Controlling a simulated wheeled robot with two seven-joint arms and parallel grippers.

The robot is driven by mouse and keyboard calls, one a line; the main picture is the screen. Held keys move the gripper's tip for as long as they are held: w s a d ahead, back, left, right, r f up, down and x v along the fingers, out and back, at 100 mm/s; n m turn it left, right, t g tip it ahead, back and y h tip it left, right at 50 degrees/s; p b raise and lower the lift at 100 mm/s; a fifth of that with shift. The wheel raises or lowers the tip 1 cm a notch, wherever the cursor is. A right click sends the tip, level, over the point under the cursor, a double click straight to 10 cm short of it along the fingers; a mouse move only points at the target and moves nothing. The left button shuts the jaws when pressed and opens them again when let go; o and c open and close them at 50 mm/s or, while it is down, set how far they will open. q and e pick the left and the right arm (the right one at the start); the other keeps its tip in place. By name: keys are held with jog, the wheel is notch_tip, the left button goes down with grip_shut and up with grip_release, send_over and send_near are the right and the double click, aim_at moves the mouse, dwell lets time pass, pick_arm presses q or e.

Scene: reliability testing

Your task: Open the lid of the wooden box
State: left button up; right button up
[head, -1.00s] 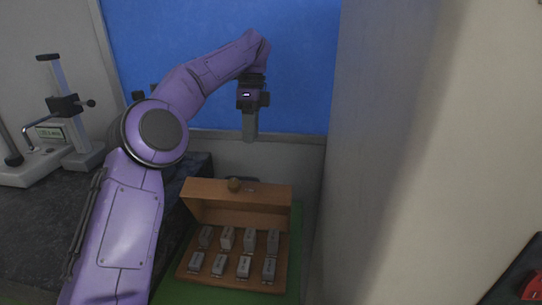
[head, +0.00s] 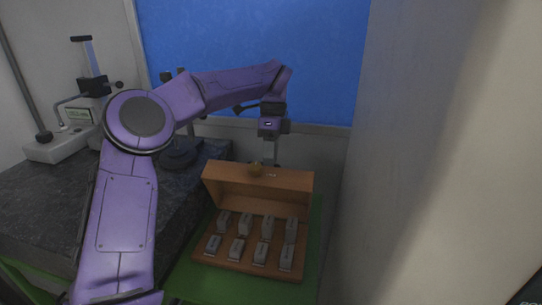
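The wooden box (head: 237,260) sits on a green surface below the middle of the head view. Its lid (head: 290,181) is raised, with the inside of the box exposed. A round knob (head: 256,170) is on the lid's upper edge. Several grey metal blocks (head: 267,227) stand in two rows in the box. My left gripper (head: 270,160) points down just behind the lid's top edge, close to the knob. Its fingertips are partly hidden by the lid, and whether they touch it is unclear. My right gripper is not in view.
A green surface (head: 190,283) lies under the box. A dark stone-topped table (head: 45,205) with a measuring stand (head: 95,88) is on the left. A pale wall (head: 400,170) closes off the right side, and a blue panel (head: 230,40) is behind.

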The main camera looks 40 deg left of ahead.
pick_arm(q)
jog(key=shift+f, duration=0.1)
grip_shut()
jog(key=shift+w, duration=0.15)
jog(key=shift+f, duration=0.1)
dwell(0.8)
